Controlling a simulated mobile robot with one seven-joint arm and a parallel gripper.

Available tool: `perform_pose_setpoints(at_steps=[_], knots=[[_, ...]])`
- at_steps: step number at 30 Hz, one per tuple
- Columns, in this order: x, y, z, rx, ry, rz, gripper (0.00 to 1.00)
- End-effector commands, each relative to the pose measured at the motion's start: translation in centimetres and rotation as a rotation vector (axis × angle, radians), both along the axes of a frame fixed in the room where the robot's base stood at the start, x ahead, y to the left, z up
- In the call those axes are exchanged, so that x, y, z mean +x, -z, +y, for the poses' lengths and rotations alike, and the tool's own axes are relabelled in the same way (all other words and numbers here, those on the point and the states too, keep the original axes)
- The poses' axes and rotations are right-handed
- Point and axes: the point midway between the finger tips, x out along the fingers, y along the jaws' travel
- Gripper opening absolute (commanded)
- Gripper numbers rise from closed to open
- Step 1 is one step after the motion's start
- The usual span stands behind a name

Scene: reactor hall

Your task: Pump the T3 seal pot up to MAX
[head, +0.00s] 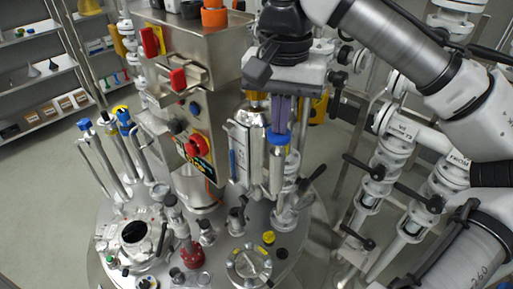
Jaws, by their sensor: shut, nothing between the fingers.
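My gripper (281,122) is in the upper middle of the head view, pointing down, its fingers together. Its tips are just above or touching the blue cap (278,138) of an upright metal cylinder (277,170); I cannot tell which. Left of the cylinder stands a metal pot with a narrow upright gauge (233,160) showing a blue strip, likely the seal pot. Its level marks are too small to read, and my gripper partly hides its top. A black lever (313,181) slants up at the right of the cylinder's foot.
The round steel deck (215,262) carries an open port (134,234), a red-based fitting (191,254) and a round flanged cover (248,265). A steel cabinet with red switches (197,146) stands left of my gripper. Valved pipes (372,185) with black handles crowd the right.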

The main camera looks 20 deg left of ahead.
Motion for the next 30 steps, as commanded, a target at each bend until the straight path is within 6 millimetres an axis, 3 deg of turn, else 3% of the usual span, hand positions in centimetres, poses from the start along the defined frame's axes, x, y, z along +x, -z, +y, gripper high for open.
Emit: perform_pose_setpoints(at_steps=[10,16,30], knots=[[-0.1,2.0,0.0,-0.001,-0.001,0.002,0.0],[0.0,1.8,0.0,-0.001,-0.001,0.002,0.0],[0.0,-1.2,0.0,-0.002,0.001,0.0,0.0]])
